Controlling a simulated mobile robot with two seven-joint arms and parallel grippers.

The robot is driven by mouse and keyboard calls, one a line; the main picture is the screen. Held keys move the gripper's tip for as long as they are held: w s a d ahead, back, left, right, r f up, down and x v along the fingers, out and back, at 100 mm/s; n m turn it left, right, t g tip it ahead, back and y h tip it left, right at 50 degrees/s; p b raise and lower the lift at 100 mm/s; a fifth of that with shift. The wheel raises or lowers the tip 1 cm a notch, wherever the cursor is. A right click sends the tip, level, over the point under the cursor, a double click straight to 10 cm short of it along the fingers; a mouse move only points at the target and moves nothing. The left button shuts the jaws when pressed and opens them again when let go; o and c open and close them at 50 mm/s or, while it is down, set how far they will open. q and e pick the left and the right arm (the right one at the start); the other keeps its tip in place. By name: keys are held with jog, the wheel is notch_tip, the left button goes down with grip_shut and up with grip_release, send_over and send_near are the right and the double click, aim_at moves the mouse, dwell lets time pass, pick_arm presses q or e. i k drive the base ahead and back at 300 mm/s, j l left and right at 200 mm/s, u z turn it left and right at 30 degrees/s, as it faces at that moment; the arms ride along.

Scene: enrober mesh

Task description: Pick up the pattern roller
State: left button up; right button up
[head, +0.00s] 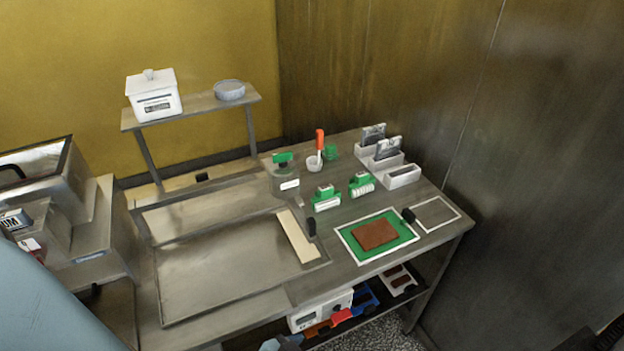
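Two small green-and-white pieces stand side by side on the steel table (350,262), behind the green mat. The left one (325,198) and the right one (361,184) each have a pale ribbed front and a green top. They look like rollers in holders, but they are too small for me to tell which is the pattern roller. Both stand apart from any arm. Neither of my grippers shows in the head view.
A brown slab (376,235) lies on a white-edged green mat (352,246). A black-handled tool (408,215) lies beside it. A green-lidded container (284,180), a cup with a red-handled tool (315,163) and white holders (402,177) stand behind. A shallow steel tray (215,280) lies left.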

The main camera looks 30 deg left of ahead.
aim_at(326, 192)
jog(key=u, duration=0.95)
